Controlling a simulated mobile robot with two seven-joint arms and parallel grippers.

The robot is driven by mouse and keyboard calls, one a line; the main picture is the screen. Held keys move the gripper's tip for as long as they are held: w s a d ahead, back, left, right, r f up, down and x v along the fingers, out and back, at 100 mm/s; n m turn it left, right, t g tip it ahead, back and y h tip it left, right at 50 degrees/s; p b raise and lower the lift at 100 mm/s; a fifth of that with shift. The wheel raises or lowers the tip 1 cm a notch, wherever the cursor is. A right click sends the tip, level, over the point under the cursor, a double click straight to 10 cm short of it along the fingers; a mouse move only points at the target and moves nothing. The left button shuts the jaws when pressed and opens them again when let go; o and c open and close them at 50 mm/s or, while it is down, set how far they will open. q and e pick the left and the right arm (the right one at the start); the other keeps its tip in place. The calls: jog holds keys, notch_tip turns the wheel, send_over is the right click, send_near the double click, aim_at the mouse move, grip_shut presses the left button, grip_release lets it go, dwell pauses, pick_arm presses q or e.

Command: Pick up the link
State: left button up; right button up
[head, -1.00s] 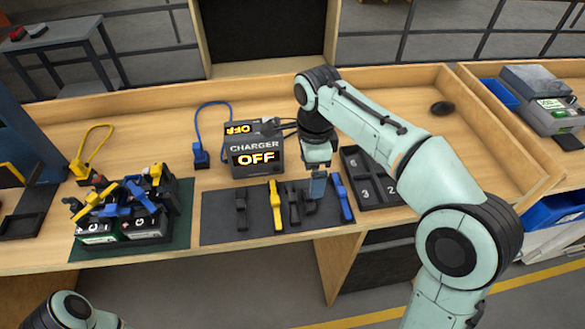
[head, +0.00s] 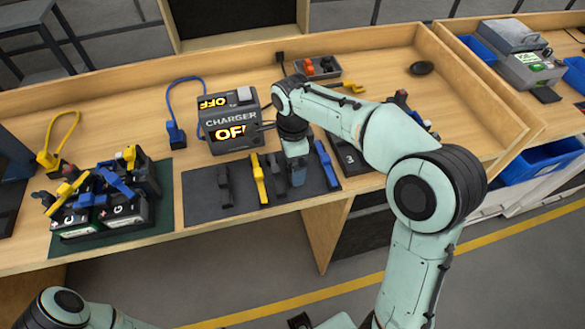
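A dark mat (head: 208,213) on the bench carries a row of handled pieces: a black one (head: 224,186), a yellow one (head: 260,179), a dark one (head: 277,180) and a blue one (head: 326,165). I cannot tell which piece is the link; a dark piece is partly hidden behind my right gripper. My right gripper (head: 297,180) points down over the mat, between the yellow and blue pieces. Its fingers are too small and covered to show whether they are open or touch anything. My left arm shows at the bottom left, its gripper out of view.
A charger (head: 230,118) reading OFF stands behind the mat. Batteries (head: 125,212) with yellow, blue and black clamps crowd a green mat at left. A blue plug (head: 176,136) and a yellow plug (head: 47,160) stand behind. A numbered dark tray (head: 350,160) is right of my gripper.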

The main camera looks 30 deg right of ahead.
notch_tip(320, 180, down, 2)
jog(key=shift+f, duration=0.25)
jog(key=c, duration=0.9)
jog(key=shift+r, duration=0.15)
